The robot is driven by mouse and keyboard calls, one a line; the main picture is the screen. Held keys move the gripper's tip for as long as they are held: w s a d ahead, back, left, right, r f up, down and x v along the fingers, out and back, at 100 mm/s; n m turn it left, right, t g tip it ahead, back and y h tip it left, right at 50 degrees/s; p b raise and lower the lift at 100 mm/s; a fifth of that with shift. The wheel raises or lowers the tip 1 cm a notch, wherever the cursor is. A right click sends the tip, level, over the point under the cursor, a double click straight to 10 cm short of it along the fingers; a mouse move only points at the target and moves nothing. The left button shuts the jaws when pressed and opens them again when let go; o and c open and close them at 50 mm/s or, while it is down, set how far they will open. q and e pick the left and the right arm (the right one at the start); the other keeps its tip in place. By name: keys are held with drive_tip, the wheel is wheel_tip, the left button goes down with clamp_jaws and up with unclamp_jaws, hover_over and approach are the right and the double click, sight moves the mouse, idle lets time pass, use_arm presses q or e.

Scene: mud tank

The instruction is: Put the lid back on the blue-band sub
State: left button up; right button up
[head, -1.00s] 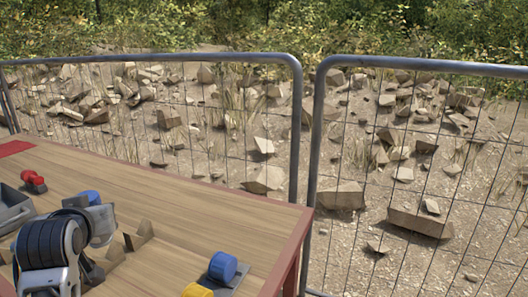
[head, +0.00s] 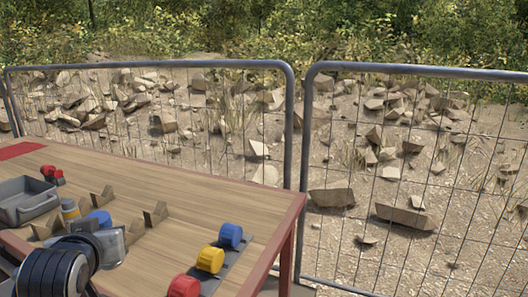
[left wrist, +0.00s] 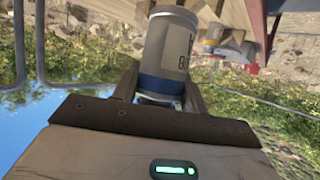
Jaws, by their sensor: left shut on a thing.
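My left gripper (left wrist: 160,90) is shut on the blue-band sub (left wrist: 168,45), a grey cylinder with dark lettering and a blue band between the fingers. In the head view my left gripper (head: 108,248) is over the near left part of the table, and a blue part of the sub (head: 98,218) shows just beyond it; most of the sub is hidden by the gripper. A blue lid (head: 230,235) sits at the far end of a dark strip (head: 222,270), right of my gripper and apart from it. My right gripper is not in view.
A yellow lid (head: 210,259) and a red lid (head: 185,287) share the strip. A yellow-banded cylinder (head: 70,209) stands among wooden cradles (head: 155,213). A grey bin (head: 24,200) and a red object (head: 52,174) are at left. The table's far right is clear; a mesh fence (head: 230,130) runs behind.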

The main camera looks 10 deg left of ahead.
use_arm(q)
drive_tip(key=s+d+f+m+h, duration=0.2)
drive_tip(key=s+d+f, duration=0.2)
drive_tip(key=d, duration=0.4)
drive_tip(key=s+d+f+m+t+h, duration=0.1)
drive_tip(key=s+d+f+m+h, duration=0.1)
drive_tip(key=d, duration=0.6)
drive_tip(key=shift+s+d+f+m+h, duration=0.15)
drive_tip(key=shift+s+f+m+h, duration=0.25)
drive_tip(key=shift+s+f+h, duration=0.45)
drive_tip(key=shift+s, duration=0.1)
drive_tip(key=d+m+g+h, duration=0.2)
drive_tip(key=d+m+h, duration=0.6)
drive_tip(key=d, duration=0.6)
drive_tip(key=shift+w+r+g, duration=0.4)
drive_tip(key=shift+w, duration=0.05)
drive_tip(key=shift+h, duration=0.25)
